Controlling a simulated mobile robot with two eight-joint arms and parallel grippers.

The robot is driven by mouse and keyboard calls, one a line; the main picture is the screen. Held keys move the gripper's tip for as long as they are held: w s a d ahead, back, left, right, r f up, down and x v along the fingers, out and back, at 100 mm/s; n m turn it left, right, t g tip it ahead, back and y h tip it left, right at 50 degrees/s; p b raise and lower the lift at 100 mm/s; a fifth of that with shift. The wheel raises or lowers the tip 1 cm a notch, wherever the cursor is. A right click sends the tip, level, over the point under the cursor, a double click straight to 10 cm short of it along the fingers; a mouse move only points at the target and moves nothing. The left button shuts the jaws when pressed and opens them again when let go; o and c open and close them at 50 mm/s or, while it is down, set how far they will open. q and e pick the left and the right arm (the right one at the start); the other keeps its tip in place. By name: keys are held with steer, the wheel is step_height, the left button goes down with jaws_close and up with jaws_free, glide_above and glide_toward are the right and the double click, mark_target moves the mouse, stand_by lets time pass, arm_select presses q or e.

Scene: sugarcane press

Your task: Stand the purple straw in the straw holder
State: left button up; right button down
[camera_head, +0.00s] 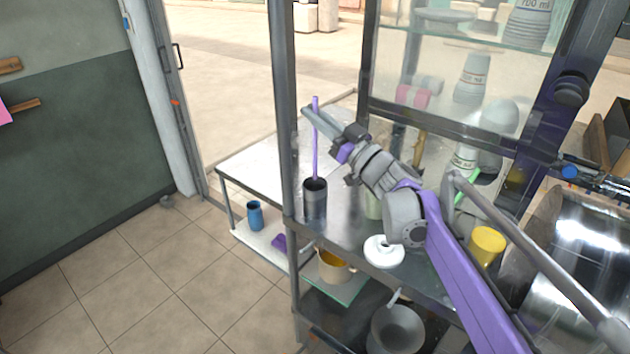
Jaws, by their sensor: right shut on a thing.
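The purple straw (315,160) stands upright in the head view. My right gripper (314,121) is shut on its upper part. The straw's lower end is at the mouth of a dark grey metal cup (315,205), which looks like the straw holder. I cannot tell if the tip is just above the rim or slightly inside. The cup stands upright at the left end of the metal shelf, and my gripper is well above it. My left gripper is not in view.
A metal post (283,120) rises just left of the cup. A white round lid-like item (384,252) and a yellow cup (487,245) are on the shelf to the right. A glass panel with bottles stands behind. A blue cup (255,214) sits lower left.

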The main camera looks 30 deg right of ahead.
steer(key=shift+f, duration=0.1)
steer(key=shift+f+b, duration=2.3)
steer(key=shift+f, duration=2.3)
steer(key=c, duration=0.9)
jaws_free()
steer(key=shift+o, duration=0.2)
step_height(320, 180, up, 7)
steer(key=p, duration=0.6)
